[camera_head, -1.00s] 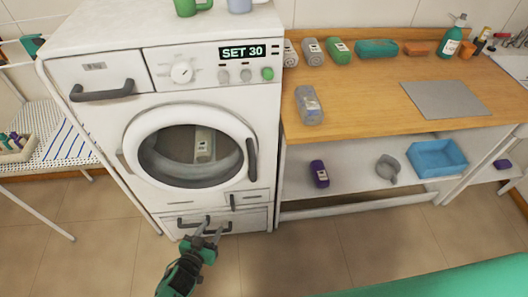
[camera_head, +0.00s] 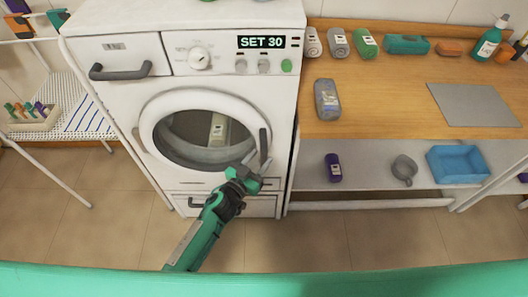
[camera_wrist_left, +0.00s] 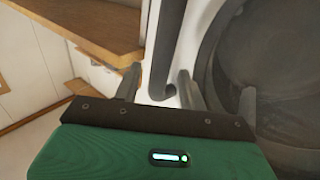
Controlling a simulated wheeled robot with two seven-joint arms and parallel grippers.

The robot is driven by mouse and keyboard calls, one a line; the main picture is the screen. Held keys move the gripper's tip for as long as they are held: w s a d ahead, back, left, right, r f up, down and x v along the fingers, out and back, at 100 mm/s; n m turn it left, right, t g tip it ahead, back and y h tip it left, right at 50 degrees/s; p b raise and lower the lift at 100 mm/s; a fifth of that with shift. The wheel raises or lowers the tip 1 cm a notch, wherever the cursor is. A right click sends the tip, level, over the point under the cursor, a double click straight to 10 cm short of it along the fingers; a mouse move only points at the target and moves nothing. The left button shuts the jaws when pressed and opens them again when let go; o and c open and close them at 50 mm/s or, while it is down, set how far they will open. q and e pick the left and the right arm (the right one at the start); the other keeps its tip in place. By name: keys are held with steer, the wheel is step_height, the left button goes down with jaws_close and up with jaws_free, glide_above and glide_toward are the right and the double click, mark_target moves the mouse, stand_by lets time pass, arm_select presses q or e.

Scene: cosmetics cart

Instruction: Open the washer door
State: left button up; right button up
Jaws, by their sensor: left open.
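The white washer (camera_head: 120,90) stands left of centre in the head view. Its round door (camera_head: 150,125) looks closed, with a bottle (camera_head: 218,128) visible behind the glass. The dark door handle (camera_head: 264,140) is upright on the door's right side. My left gripper (camera_head: 258,165) is at the handle's lower end, fingers pointing at the washer. In the left wrist view, the handle (camera_wrist_left: 169,45) reaches down between the two open fingers of my left gripper (camera_wrist_left: 158,85); contact cannot be told. My right gripper is not in view.
A wooden counter (camera_head: 385,90) with bottles, an orange bar and a grey mat (camera_head: 473,104) stands right of the washer. A shelf below holds a blue bin (camera_head: 457,165) and a purple bottle (camera_head: 333,167). The floor (camera_head: 300,240) in front is clear.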

mark_target(262, 157)
arm_select(q)
steer(key=shift+x, duration=1.5)
steer(key=shift+c, duration=0.2)
steer(key=shift+s, duration=0.1)
jaws_close()
